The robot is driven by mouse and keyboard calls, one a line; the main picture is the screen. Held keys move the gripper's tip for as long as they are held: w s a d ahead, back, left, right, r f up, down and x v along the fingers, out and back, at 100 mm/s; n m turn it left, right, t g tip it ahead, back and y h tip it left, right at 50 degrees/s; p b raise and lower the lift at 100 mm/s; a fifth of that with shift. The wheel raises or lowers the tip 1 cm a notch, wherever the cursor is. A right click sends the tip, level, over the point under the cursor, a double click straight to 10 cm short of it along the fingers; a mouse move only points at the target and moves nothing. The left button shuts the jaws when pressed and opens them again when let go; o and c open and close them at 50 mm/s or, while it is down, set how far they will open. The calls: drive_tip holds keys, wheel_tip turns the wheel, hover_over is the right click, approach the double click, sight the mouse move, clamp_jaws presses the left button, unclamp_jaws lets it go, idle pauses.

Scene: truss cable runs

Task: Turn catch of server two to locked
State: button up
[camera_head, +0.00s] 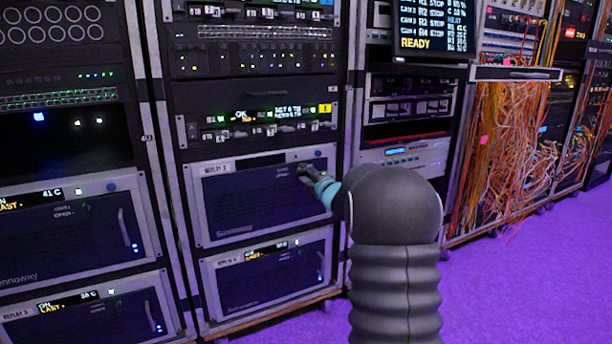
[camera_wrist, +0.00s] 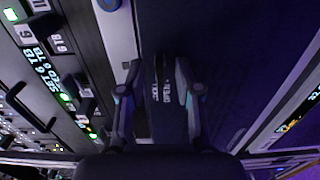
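In the head view, my gripper (camera_head: 308,174) is at the upper right of the front of a dark server (camera_head: 255,205) with a pale frame, the upper of two in the middle rack. Its white label (camera_head: 217,169) is too small to read surely. In the wrist view, my gripper (camera_wrist: 160,82) has its two fingers apart, one each side of small white lettering (camera_wrist: 161,93) that seems to read lock and open. A dark narrow shape (camera_wrist: 157,70) between the fingertips may be the catch; its angle and any contact are unclear. In the head view my gripper hides the catch.
A similar server (camera_head: 265,277) sits directly below. More servers (camera_head: 70,235) fill the left rack. A switch panel (camera_head: 262,118) lies above. Orange cables (camera_head: 510,140) hang at the right. The purple floor (camera_head: 520,285) is clear at the lower right.

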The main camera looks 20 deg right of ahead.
clamp_jaws()
drive_tip(key=shift+m, duration=0.3)
drive_tip(key=m+p, duration=0.1)
drive_tip(key=m, duration=0.2)
drive_tip(key=m+p, duration=0.2)
drive_tip(key=m, duration=0.3)
drive_tip(key=shift+r, duration=0.1)
drive_tip(key=m+p, duration=0.2)
drive_tip(key=m, duration=0.2)
drive_tip(key=shift+m, duration=0.3)
drive_tip(key=m+p, duration=0.2)
drive_tip(key=m, duration=0.2)
drive_tip(key=shift+m, duration=0.3)
